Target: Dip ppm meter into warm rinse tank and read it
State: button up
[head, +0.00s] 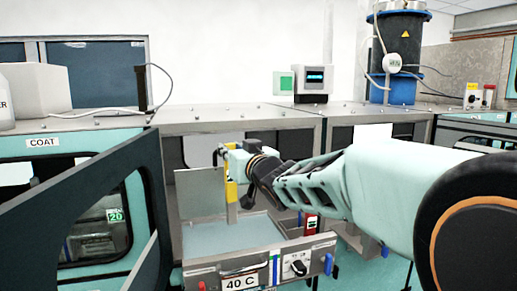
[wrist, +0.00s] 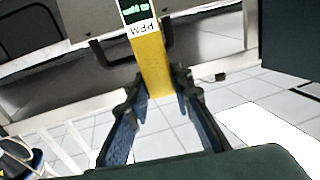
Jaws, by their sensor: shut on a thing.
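The ppm meter (head: 231,190) is a yellow stick held upright over the open tank in the head view. My gripper (head: 238,160) is shut on it. In the wrist view the yellow meter (wrist: 154,78) stands between the two fingers of my gripper (wrist: 158,84). A white PPM label and a dark display with small green characters show at the top edge; the reading is too small to make out. The warm rinse tank (head: 240,283), marked 40 C, holds pale blue liquid. I cannot tell whether the meter's lower tip touches the liquid.
An open dark door panel (head: 85,205) stands left of the tank, beside the COAT cabinet (head: 57,142). The tank's front panel has a black knob (head: 298,267). A raised grey panel (head: 198,196) stands at the tank's left back. A steel counter (head: 200,117) runs behind.

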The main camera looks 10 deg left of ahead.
aim_at(232, 195)
jog(key=shift+f+b, duration=5.7)
jog(key=shift+f, duration=0.85)
jog(key=shift+r, duration=0.1)
notch_tip(232, 195, up, 14)
jog(key=p, duration=1.2)
jog(key=shift+r, duration=0.25)
jog(key=shift+f, duration=0.1)
